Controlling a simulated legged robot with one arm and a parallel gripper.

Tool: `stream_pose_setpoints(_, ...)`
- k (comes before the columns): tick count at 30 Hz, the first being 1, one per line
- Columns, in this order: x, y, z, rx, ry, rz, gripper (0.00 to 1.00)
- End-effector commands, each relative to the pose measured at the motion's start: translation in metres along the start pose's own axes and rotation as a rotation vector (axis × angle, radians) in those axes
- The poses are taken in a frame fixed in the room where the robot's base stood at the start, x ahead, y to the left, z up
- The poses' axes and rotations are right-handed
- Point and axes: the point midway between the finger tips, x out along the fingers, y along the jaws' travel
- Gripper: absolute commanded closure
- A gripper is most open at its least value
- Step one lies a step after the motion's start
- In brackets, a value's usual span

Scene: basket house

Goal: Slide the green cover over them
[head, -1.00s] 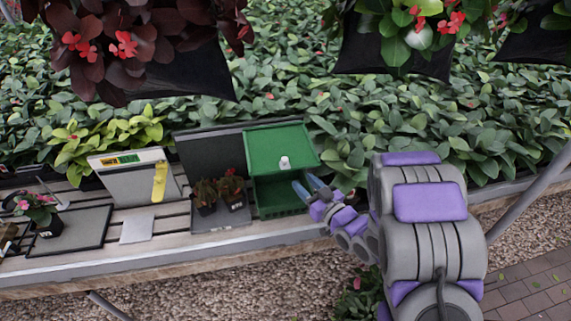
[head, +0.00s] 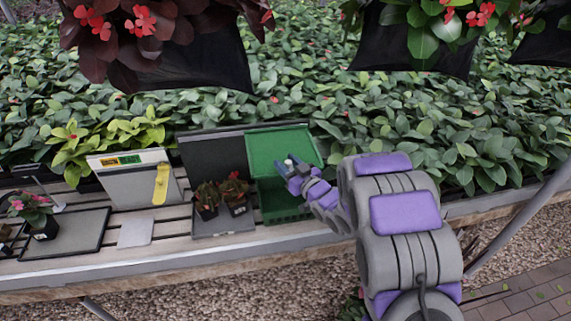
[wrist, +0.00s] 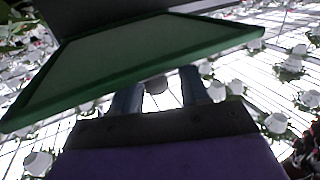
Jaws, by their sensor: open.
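The green cover (head: 272,148) is a flat panel tilted up at the back of a green frame (head: 284,211). A small white knob (head: 289,161) sticks out of its face. My gripper (head: 286,164) is open at the knob. In the wrist view, the knob (wrist: 156,85) shows between my two fingers (wrist: 160,92), below the green cover (wrist: 140,65). I cannot tell whether the fingers touch it. Two small potted plants (head: 206,199) (head: 235,194) stand on a grey tray (head: 222,225) left of the green frame. My gripper hides part of the frame.
A dark panel (head: 214,155) stands behind the plants. Further left are a pale upright board (head: 128,183) with a yellow strip, a small grey plate (head: 136,232), and a black tray (head: 80,236) with a potted pink flower (head: 37,208). Foliage lies behind, and plants hang above.

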Motion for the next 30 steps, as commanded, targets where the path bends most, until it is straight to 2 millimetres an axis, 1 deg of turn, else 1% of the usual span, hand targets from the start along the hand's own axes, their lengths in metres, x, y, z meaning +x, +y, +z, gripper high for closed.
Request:
stream_pose_setpoints(2, 0.002, 0.005, -0.002, 0.002, 0.005, 0.003, 0.55)
stream_pose_setpoints(5, 0.004, 0.007, -0.002, 0.004, 0.007, 0.005, 0.55)
stream_pose_setpoints(13, 0.010, -0.001, -0.001, -0.003, 0.002, 0.004, 0.56)
stream_pose_setpoints(17, 0.012, -0.002, -0.001, -0.004, 0.001, 0.004, 0.68)
stream_pose_setpoints(27, 0.006, 0.004, -0.001, 0.001, 0.003, 0.004, 1.00)
stream_pose_setpoints(30, 0.005, 0.003, -0.002, 0.001, 0.002, 0.005, 1.00)
